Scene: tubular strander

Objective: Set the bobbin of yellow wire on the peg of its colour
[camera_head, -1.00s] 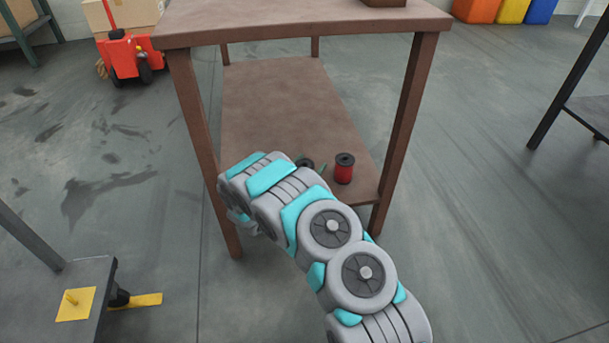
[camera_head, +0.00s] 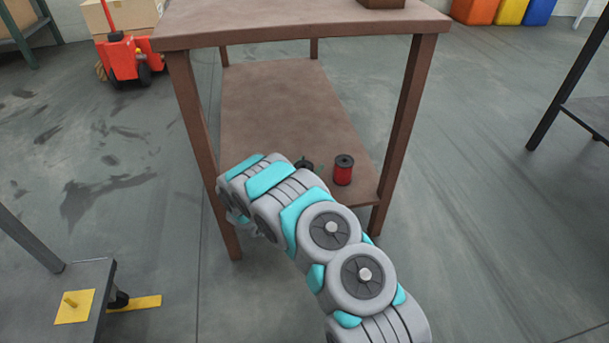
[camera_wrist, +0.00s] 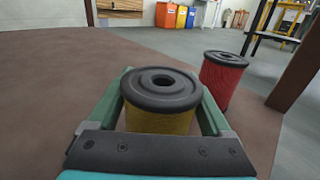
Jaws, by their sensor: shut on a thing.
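The bobbin of yellow wire (camera_wrist: 158,121) has a dark top flange with a hole and stands upright between the fingers in the wrist view. My gripper (camera_wrist: 163,100) is shut on it, with a green finger on each side. In the head view my arm hides most of this bobbin; a dark flange (camera_head: 304,165) shows just past the arm at the lower shelf. A yellow square plate with a short yellow peg (camera_head: 70,301) is on a grey low platform at the lower left of the head view.
A red bobbin (camera_head: 343,171) stands on the brown table's lower shelf (camera_head: 275,95), and shows close to the right finger in the wrist view (camera_wrist: 222,80). The table's legs (camera_head: 407,130) and top (camera_head: 290,22) frame the shelf.

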